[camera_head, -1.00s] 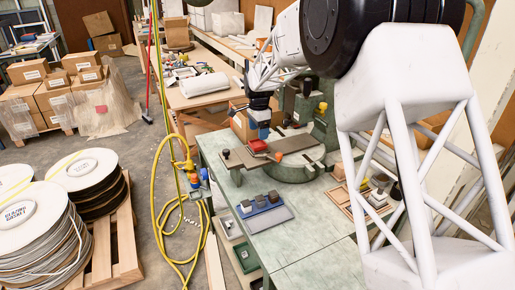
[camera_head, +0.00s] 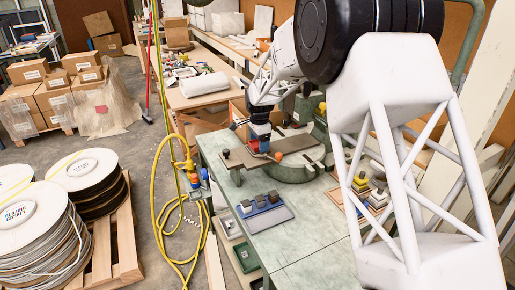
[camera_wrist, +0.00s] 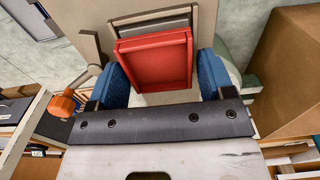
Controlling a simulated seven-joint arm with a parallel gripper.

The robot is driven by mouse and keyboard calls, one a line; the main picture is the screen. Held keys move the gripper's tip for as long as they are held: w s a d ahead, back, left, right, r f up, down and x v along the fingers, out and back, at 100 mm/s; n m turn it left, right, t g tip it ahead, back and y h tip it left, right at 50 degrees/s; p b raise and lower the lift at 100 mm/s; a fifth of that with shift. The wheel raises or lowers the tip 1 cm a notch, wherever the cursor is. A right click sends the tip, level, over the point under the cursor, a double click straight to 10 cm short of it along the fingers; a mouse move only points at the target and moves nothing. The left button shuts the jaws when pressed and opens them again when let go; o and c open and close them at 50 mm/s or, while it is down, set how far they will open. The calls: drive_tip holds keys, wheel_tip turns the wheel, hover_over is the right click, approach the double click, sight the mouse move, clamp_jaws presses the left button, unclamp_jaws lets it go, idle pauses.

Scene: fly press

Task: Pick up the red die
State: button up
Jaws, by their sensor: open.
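The red die (camera_wrist: 155,62) is a red block with a raised rim and a hollow top. It lies on a grey piece on the press's bed plate, and in the head view it (camera_head: 254,147) is mostly hidden by my gripper. My gripper (camera_wrist: 164,72) is open, its two blue fingers on either side of the die. In the wrist view the left finger is close to the die's side and a small gap shows at the right; contact cannot be told. In the head view my gripper (camera_head: 262,138) is low over the press plate.
An orange knob (camera_head: 278,156) on a lever stands beside the plate; it also shows in the wrist view (camera_wrist: 62,104). A blue tray (camera_head: 265,207) with grey blocks lies in front on the green bench (camera_head: 300,235). A brown box (camera_wrist: 288,70) stands to the right in the wrist view.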

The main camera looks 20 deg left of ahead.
drive_tip(key=shift+f, duration=0.35)
idle(0.3)
drive_tip(key=c, duration=0.9)
drive_tip(key=shift+r, duration=0.15)
drive_tip(key=shift+r, duration=0.75)
wheel_tip(320, 180, up, 2)
drive_tip(key=shift+r, duration=0.1)
drive_tip(key=s+d, duration=0.2)
drive_tip(key=s, duration=0.2)
drive_tip(key=s+d, duration=0.3)
drive_tip(key=s, duration=0.2)
drive_tip(key=s+d+r, duration=0.1)
drive_tip(key=s+d, duration=0.2)
drive_tip(key=s, duration=0.1)
drive_tip(key=shift+s, duration=0.4)
